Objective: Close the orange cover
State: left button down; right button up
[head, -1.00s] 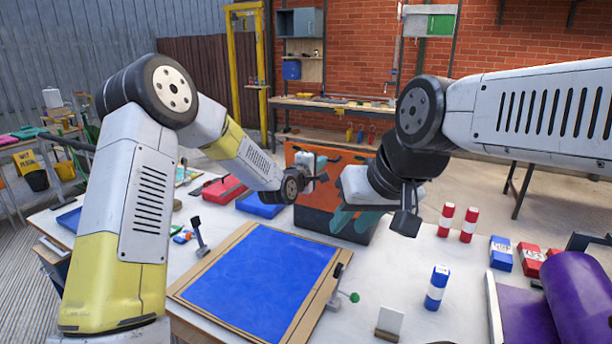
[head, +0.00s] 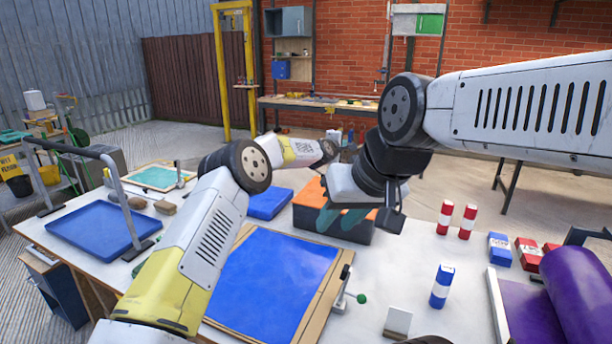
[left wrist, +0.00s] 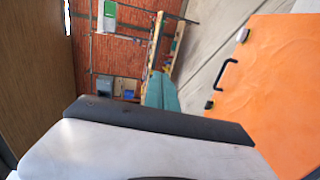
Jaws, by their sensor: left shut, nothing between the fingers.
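The orange cover (head: 309,192) lies flat or nearly flat over the dark box (head: 303,219) at the back of the table in the head view. Its right part is hidden behind my right gripper, so I cannot tell if it is fully seated. The left wrist view shows the orange cover (left wrist: 270,85) at the right, with a black handle. My left gripper (head: 346,152) is shut and empty, above and behind the cover, partly hidden by my right arm. My right gripper (head: 340,218) has its teal fingers apart, in front of the box, with nothing visible between them.
A blue panel in a wooden frame (head: 225,333) lies in front of the box. A blue tray (head: 98,228) is at left.

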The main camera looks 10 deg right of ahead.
pick_arm(q)
jog(key=shift+w+d+f, duration=0.45)
jog(key=shift+w, duration=0.2)
jog(key=shift+w+d+f, duration=0.4)
jog(key=shift+w, duration=0.2)
jog(key=shift+w+d+f, duration=0.45)
jog(key=shift+w, duration=0.2)
